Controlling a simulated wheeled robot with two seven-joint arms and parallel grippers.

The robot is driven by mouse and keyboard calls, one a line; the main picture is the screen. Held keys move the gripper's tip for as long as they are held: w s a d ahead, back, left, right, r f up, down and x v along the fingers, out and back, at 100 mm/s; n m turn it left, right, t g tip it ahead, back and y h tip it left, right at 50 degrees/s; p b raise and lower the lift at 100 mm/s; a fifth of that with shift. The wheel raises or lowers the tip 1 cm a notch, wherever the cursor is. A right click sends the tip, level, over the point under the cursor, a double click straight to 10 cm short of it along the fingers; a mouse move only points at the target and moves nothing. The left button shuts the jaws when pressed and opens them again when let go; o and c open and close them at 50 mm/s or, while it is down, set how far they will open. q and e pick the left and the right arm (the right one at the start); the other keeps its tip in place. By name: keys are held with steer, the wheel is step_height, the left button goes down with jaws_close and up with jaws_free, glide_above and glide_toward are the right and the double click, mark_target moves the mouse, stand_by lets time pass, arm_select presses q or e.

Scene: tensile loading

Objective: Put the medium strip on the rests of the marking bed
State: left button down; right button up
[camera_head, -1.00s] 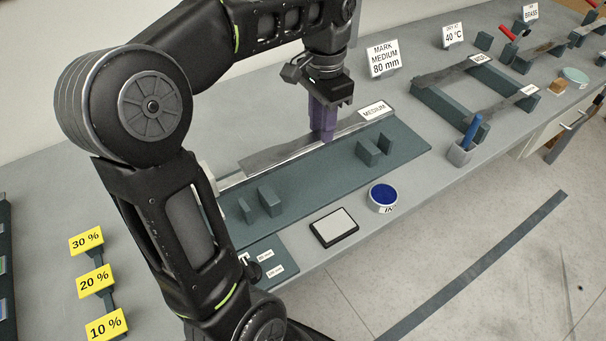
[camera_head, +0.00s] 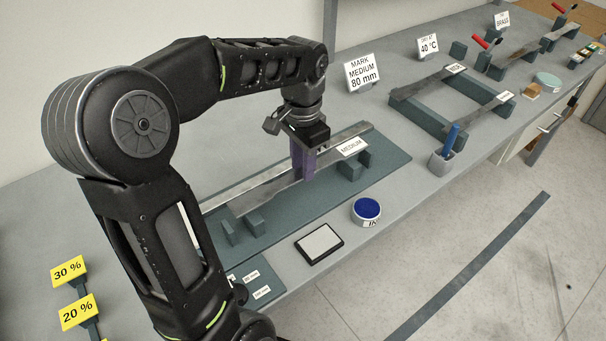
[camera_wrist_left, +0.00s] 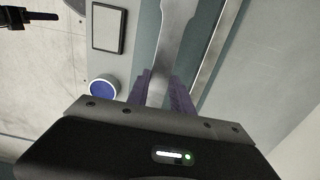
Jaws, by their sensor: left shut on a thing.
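The medium strip (camera_head: 270,192) is a long grey metal bar with a white MEDIUM label near its right end. My left gripper (camera_head: 302,178) has its purple fingers shut on the strip's narrow middle. In the left wrist view the strip (camera_wrist_left: 176,25) runs up between the fingers (camera_wrist_left: 162,92). The marking bed (camera_head: 300,215) is a dark green plate with small block rests, a left pair (camera_head: 243,229) and a right pair (camera_head: 355,166). The strip lies over both pairs; I cannot tell whether it touches them. My right gripper is not identifiable.
A metal rail (camera_head: 345,133) runs behind the strip on the bed. A blue-topped round tin (camera_head: 367,211) and a black-framed pad (camera_head: 319,243) sit in front. A pen holder (camera_head: 441,162) and a drying frame (camera_head: 432,118) stand right. A sign (camera_head: 362,74) stands behind.

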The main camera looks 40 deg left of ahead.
arm_select(q)
steer(key=shift+f, duration=1.8)
steer(key=shift+f, duration=0.15)
steer(key=c, duration=1.1)
jaws_free()
step_height(320, 180, up, 12)
steer(key=shift+r+p, duration=0.15)
steer(key=shift+p, duration=0.15)
